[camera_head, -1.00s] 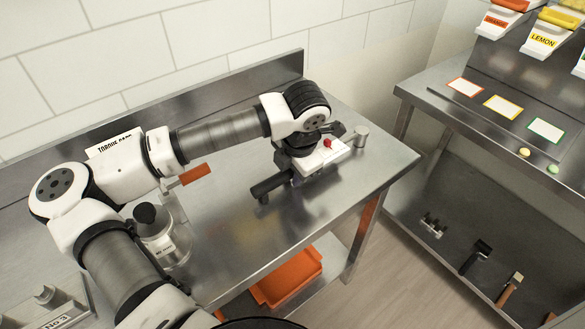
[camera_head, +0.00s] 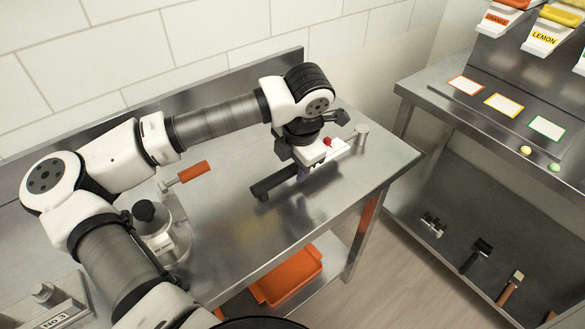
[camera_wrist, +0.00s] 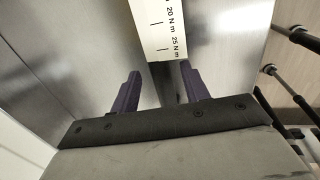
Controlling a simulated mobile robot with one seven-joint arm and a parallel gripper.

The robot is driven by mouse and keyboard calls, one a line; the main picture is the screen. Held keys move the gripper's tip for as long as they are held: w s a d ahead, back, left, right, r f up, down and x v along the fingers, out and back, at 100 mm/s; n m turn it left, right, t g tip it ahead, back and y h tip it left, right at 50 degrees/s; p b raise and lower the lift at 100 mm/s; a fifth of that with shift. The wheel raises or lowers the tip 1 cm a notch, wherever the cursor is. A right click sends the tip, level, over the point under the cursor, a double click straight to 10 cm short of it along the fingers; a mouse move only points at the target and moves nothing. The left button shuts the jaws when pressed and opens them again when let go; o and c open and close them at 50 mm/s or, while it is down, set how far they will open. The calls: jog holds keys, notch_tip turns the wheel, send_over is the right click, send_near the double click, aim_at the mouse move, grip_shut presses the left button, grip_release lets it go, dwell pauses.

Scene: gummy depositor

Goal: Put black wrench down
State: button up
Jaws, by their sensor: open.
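The black wrench (camera_head: 272,184) lies on the steel table (camera_head: 225,215) toward its right end. Its black grip points to the lower left, and a pale bar runs from it to the upper right. My gripper (camera_head: 303,172) is above the wrench in the head view and hides its middle. In the wrist view my gripper (camera_wrist: 161,76) is open, with a dark finger on each side of the bar and gaps between. The wrench's white scale (camera_wrist: 165,28) shows torque marks there. The exact height of the fingertips over the wrench is hard to tell.
An orange-handled tool (camera_head: 188,174) and a metal device with a black knob (camera_head: 145,212) are on the table to the left. An orange bin (camera_head: 288,278) is on the shelf below. A second steel bench (camera_head: 430,95) stands at the right, with tools on its lower shelf.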

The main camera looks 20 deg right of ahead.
jog(key=b+v, duration=0.1)
jog(key=v, duration=0.8)
jog(key=shift+r, duration=0.2)
